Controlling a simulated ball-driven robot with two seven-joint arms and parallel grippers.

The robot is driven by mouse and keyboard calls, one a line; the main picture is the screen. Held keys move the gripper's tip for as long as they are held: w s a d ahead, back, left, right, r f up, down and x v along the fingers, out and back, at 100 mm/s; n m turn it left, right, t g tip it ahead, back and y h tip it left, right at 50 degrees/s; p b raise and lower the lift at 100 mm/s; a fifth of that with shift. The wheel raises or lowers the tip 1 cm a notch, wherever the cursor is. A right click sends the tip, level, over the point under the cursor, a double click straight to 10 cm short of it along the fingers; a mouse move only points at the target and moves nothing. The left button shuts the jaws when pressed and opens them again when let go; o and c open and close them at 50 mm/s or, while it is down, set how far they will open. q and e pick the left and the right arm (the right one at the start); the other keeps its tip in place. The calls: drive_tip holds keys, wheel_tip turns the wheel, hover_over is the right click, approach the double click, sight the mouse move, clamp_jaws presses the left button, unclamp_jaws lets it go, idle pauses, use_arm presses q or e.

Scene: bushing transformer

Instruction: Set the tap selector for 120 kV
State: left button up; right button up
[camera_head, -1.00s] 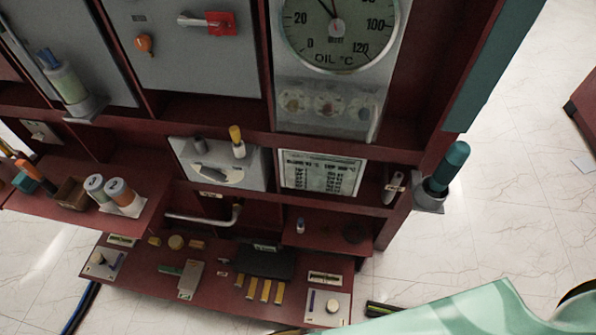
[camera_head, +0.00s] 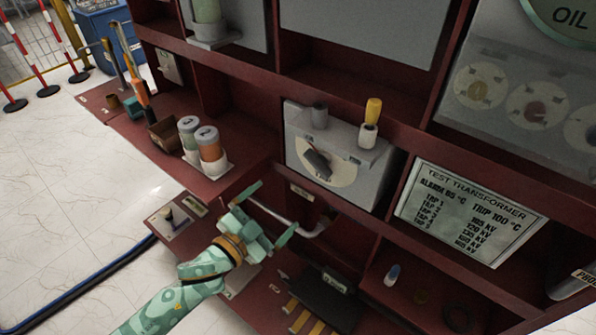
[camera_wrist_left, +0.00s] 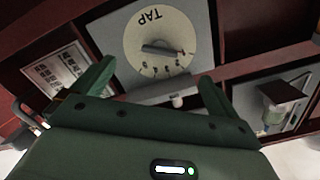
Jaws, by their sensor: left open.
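The tap selector (camera_head: 340,165) is a grey box with a pale round dial and a dark bar knob (camera_head: 318,163). In the left wrist view the dial (camera_wrist_left: 135,38) appears upside down with "TAP" and small numbers, and its knob (camera_wrist_left: 162,51) lies nearly level. The rating plate (camera_head: 470,212) to its right lists taps with kV values, too small to read surely. My left gripper (camera_head: 266,213) is open and empty, below and left of the dial, apart from it. It also shows in the left wrist view (camera_wrist_left: 156,76), its fingers spread below the dial. My right gripper is not in view.
A grey peg and a yellow-topped peg (camera_head: 371,122) stand on the selector box. A bent pale bar (camera_head: 300,228) runs below it, near my left gripper. Two canisters (camera_head: 200,145) stand on the left shelf. The lower shelf holds a black block (camera_head: 330,300) and yellow bars.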

sight(315, 166)
use_arm(q)
drive_tip(key=shift+h, duration=0.4)
drive_tip(key=b+x, duration=0.1)
drive_tip(key=x, duration=0.4)
drive_tip(key=r+b+x, duration=0.1)
drive_tip(key=b+x, duration=0.1)
drive_tip(key=x, duration=0.2)
drive_tip(key=b+x, duration=0.2)
drive_tip(key=x, duration=0.3)
drive_tip(key=shift+w+d+r, duration=0.15)
drive_tip(key=shift+d+r, duration=0.25)
drive_tip(key=shift+d, duration=0.1)
drive_tip(key=shift+w+d+r, duration=0.15)
drive_tip(key=shift+w+d, duration=0.25)
drive_tip(key=shift+w, duration=0.2)
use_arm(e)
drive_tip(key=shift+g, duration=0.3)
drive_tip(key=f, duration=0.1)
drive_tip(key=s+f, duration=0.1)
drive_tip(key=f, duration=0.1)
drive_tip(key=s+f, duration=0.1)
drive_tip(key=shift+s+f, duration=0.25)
use_arm(q)
drive_tip(key=c, duration=1)
